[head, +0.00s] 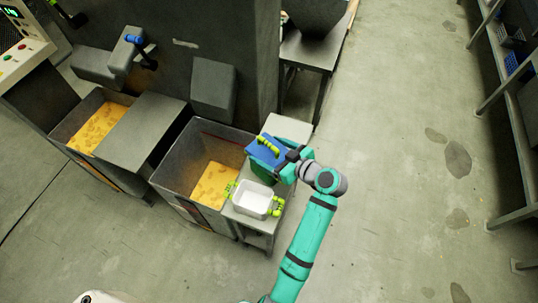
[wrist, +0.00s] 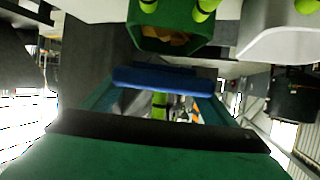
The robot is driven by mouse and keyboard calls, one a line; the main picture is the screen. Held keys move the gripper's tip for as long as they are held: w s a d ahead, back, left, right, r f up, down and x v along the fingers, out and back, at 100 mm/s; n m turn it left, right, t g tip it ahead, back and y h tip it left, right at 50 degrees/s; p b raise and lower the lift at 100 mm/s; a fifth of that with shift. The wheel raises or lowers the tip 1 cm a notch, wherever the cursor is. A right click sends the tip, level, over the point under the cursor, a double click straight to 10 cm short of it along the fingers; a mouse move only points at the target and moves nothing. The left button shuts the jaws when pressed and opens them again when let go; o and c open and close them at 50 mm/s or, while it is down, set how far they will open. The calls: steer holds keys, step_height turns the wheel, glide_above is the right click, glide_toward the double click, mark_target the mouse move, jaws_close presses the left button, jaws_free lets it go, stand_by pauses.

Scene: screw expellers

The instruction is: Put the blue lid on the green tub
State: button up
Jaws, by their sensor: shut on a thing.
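The blue lid (head: 261,153) has a yellow-green handle, and my gripper (head: 281,160) is shut on it. In the wrist view the lid (wrist: 165,79) shows edge-on, with its handle between the fingers of my gripper (wrist: 160,103). The green tub (head: 258,174) is mostly hidden under the lid and beside my gripper in the head view. In the wrist view the green tub (wrist: 165,44) is open, with brownish contents, beyond the lid. A gap shows between lid and tub there.
A white tub (head: 251,198) with yellow-green handles stands in front of the green tub on a small grey table (head: 253,225). A grey bin (head: 180,181) with yellow material stands to the left. Machinery is behind; open floor (head: 390,180) lies right.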

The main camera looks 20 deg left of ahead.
mark_target(269, 156)
steer(key=shift+f, duration=1.5)
steer(key=shift+a+f, duration=0.1)
steer(key=shift+f, duration=0.15)
steer(key=shift+f, duration=0.2)
steer(key=o, duration=1.1)
steer(key=shift+f, duration=0.1)
steer(key=shift+r, duration=0.45)
steer(key=v, duration=1.2)
